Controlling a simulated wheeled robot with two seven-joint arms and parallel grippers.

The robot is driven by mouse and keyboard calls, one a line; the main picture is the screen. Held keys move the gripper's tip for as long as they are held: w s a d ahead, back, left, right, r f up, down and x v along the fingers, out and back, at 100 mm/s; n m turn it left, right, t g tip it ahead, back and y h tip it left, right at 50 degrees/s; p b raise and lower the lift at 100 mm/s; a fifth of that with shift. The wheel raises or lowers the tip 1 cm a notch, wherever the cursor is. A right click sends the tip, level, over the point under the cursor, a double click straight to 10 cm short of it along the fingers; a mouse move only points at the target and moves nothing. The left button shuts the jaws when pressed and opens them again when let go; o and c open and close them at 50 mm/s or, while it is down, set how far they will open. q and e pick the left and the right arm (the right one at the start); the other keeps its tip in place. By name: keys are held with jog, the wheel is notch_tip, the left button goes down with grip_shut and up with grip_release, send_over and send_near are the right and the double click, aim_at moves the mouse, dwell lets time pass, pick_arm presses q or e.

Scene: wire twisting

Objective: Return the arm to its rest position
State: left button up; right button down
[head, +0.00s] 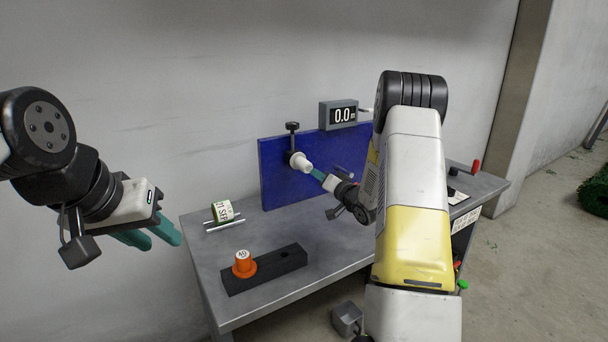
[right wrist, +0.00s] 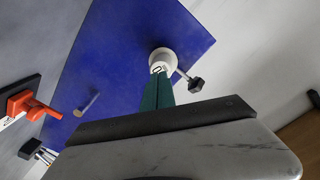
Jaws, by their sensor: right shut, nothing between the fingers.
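My left gripper (head: 162,240) hangs in the air left of the workbench, its two teal fingers apart and empty. My right gripper (head: 318,175) is in front of the blue panel (head: 275,180), fingertips close to a white cylindrical fitting (head: 301,162) on that panel. In the right wrist view the teal fingers (right wrist: 157,90) are together, with no object seen between them. Their tips are at the white fitting (right wrist: 162,60); whether they touch it I cannot tell. My right forearm hides part of the bench and panel.
The grey workbench (head: 225,262) bears a black block (head: 285,270) with an orange connector (head: 243,263), and a small labelled roll (head: 222,211) by thin rods. A red-handled tool (head: 474,167) is at the right. A grey bin (head: 346,317) stands below.

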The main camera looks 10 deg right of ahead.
jog(key=v, duration=0.7)
jog(key=s+a+r+n+g+h, duration=0.1)
jog(key=s+r+g+h, duration=0.3)
jog(key=s+r+h, duration=0.55)
jog(key=s+a+r+n+g+y, duration=0.1)
jog(key=s+a, duration=0.4)
jog(key=s, duration=0.8)
jog(key=s+a+r+n+g+y, duration=0.1)
jog(key=s+a+g+y, duration=0.3)
jog(key=s, duration=0.9)
jog(key=shift+s+a+r+n+g, duration=0.4)
jog(key=shift+a+n+g, duration=0.2)
jog(key=shift+g, duration=0.3)
